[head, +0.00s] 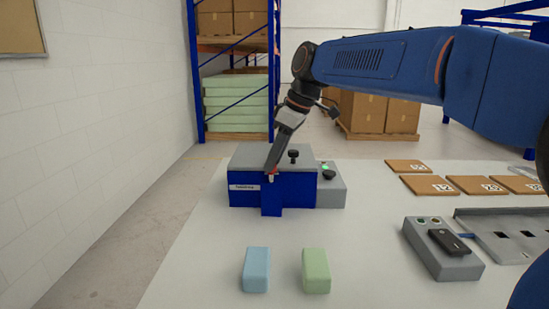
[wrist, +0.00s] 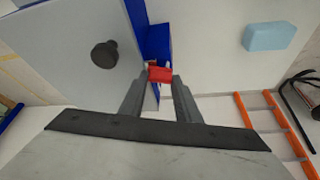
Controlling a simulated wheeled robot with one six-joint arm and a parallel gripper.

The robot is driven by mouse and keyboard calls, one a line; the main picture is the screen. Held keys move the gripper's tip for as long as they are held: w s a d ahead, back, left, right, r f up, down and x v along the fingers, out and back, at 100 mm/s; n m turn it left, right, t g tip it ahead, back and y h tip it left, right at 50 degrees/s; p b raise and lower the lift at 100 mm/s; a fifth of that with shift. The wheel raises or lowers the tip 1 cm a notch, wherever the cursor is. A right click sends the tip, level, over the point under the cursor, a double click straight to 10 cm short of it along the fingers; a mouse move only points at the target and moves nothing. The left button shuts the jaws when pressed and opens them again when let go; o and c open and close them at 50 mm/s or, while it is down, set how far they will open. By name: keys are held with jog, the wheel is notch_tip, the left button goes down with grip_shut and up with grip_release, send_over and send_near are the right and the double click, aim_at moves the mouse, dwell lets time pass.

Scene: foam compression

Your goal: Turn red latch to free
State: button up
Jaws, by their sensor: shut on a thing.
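The red latch (wrist: 160,74) sits at the front edge of the blue box, under its grey lid. My gripper (wrist: 160,80) is shut on the red latch, with a finger on each side of it. In the head view my gripper (head: 271,172) reaches down to the front of the blue box (head: 300,192) and covers most of the latch. The grey lid (head: 250,157) lies flat on the box and carries a black knob (head: 293,155), which also shows in the wrist view (wrist: 104,54).
A grey control unit (head: 335,190) with a green light stands right of the box. A blue foam block (head: 256,270) and a green foam block (head: 316,270) lie in front. At right are a grey remote box (head: 443,250), a metal tray (head: 505,240) and several brown cards (head: 428,185).

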jog(key=m, duration=0.1)
jog(key=m+t, duration=0.1)
jog(key=m, duration=0.1)
jog(key=shift+s+m+h, duration=0.2)
jog(key=shift+m+h, duration=0.1)
jog(key=m+t+h, duration=0.1)
jog(key=m, duration=0.2)
jog(key=shift+s+m, duration=0.15)
jog(key=shift+m, duration=0.15)
jog(key=m, duration=0.1)
jog(key=m+h, duration=0.1)
jog(key=m, duration=0.1)
jog(key=shift+s+a+m+t, duration=0.1)
jog(key=shift+s+m+t, duration=0.05)
jog(key=shift+m+t, duration=0.2)
jog(key=shift+s+m+h, duration=0.1)
jog(key=shift+m+h, duration=0.7)
jog(key=shift+m, duration=0.85)
jog(key=o, duration=1)
jog(key=shift+o, duration=0.2)
jog(key=v, duration=1.7)
jog(key=shift+s+a, duration=0.2)
jog(key=shift+s, duration=0.05)
